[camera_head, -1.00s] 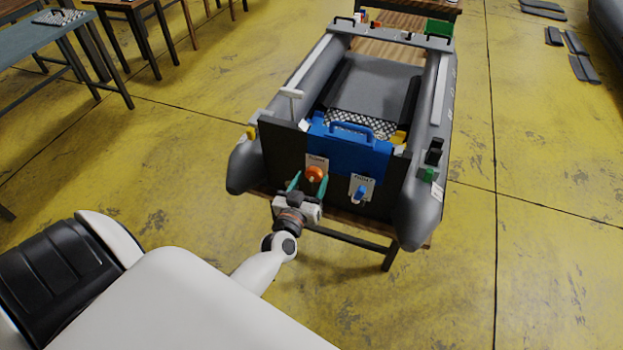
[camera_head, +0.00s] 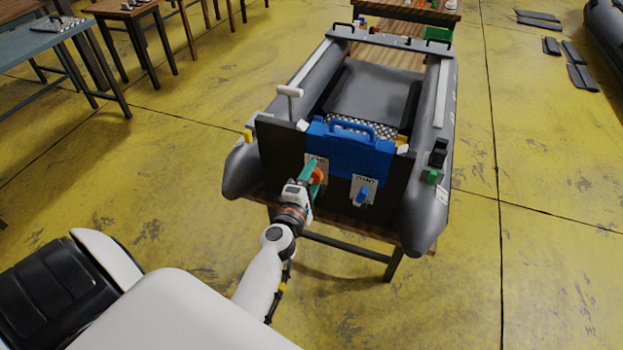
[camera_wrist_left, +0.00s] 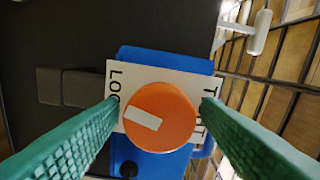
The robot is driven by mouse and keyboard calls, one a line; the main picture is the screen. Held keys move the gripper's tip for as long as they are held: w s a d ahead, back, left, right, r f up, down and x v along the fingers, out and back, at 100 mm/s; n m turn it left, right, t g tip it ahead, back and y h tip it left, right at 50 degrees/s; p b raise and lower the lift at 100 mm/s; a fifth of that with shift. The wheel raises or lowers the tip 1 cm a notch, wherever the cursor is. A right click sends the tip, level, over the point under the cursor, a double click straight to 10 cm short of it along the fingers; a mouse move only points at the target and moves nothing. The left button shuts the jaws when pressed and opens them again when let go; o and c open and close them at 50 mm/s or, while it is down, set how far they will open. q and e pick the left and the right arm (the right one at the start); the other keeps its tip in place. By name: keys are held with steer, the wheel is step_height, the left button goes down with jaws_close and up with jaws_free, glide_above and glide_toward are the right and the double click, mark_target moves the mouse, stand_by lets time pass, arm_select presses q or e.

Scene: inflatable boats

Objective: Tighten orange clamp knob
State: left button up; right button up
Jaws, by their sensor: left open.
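The orange clamp knob (camera_head: 318,177) sits on the dark transom board (camera_head: 281,152) of the grey inflatable boat, at the lower left of the blue motor bracket (camera_head: 350,152). In the left wrist view the knob (camera_wrist_left: 160,117) is round, with a white bar mark, in front of a white label plate (camera_wrist_left: 180,78) whose lettering is partly hidden. My left gripper (camera_head: 308,172) is at the knob. Its green fingers are apart on either side of the knob; I cannot tell if they touch it. My right gripper is not in view.
A blue knob (camera_head: 363,194) on its own white plate is right of the orange one. The boat rests on a wooden table. A white T-shaped handle (camera_head: 289,92) stands at the transom's left. Open yellow floor lies on both sides.

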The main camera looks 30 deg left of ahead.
arm_select(q)
steer(key=n, duration=0.6)
steer(key=shift+p, duration=0.3)
steer(key=n, duration=0.3)
steer(key=shift+r, duration=0.1)
steer(key=n+p, duration=0.1)
steer(key=n, duration=0.2)
steer(key=shift+n, duration=0.4)
